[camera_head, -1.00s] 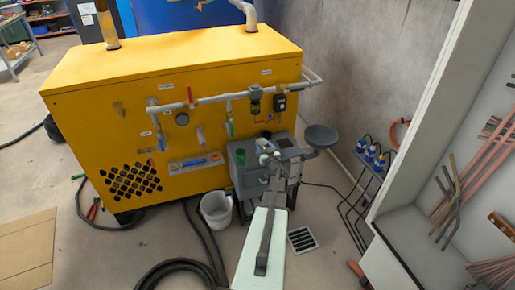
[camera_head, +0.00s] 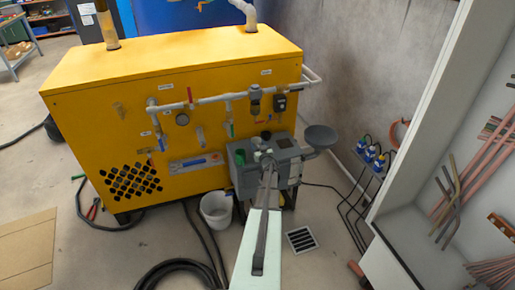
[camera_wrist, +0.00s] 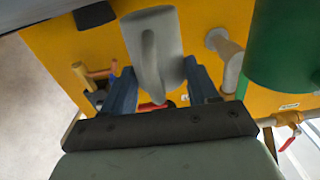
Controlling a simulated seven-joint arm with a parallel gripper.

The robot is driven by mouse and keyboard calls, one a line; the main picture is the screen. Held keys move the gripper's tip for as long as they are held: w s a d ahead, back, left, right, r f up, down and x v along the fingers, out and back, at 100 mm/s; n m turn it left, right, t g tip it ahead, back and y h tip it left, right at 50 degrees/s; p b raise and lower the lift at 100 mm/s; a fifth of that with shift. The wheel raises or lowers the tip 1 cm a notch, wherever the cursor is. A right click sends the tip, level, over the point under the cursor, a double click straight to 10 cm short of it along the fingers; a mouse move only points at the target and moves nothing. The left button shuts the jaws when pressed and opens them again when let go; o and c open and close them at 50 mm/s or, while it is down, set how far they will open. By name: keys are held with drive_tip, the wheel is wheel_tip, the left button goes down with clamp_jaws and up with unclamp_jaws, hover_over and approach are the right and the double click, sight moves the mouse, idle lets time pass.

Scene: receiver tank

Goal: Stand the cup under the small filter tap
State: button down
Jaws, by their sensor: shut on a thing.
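A grey cup with a handle (camera_wrist: 167,45) is between the two blue fingers of my gripper (camera_wrist: 160,85) in the wrist view. My gripper is shut on it. In the head view my gripper (camera_head: 267,158) is above the grey box at the front of the yellow machine; the cup cannot be made out clearly there. A small filter unit (camera_head: 255,98) hangs on the white pipe above and behind my gripper. Its tap is too small to tell clearly. The cup is apart from the filter.
The grey box (camera_head: 240,180) carries a green cylinder (camera_head: 238,157), which is close beside the cup in the wrist view (camera_wrist: 285,45). A grey funnel bowl (camera_head: 320,137) is to the right. A white bucket (camera_head: 216,207) and black hoses are on the floor. Valves line the yellow machine (camera_head: 80,110).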

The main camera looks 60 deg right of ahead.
drive_tip(key=shift+w+d+f, duration=0.1)
drive_tip(key=shift+d+f, duration=0.05)
drive_tip(key=shift+f, duration=0.6)
drive_tip(key=shift+f, duration=0.15)
drive_tip(key=shift+c, duration=1.5)
unclamp_jaws()
drive_tip(key=shift+r, duration=0.2)
drive_tip(key=v, duration=1.2)
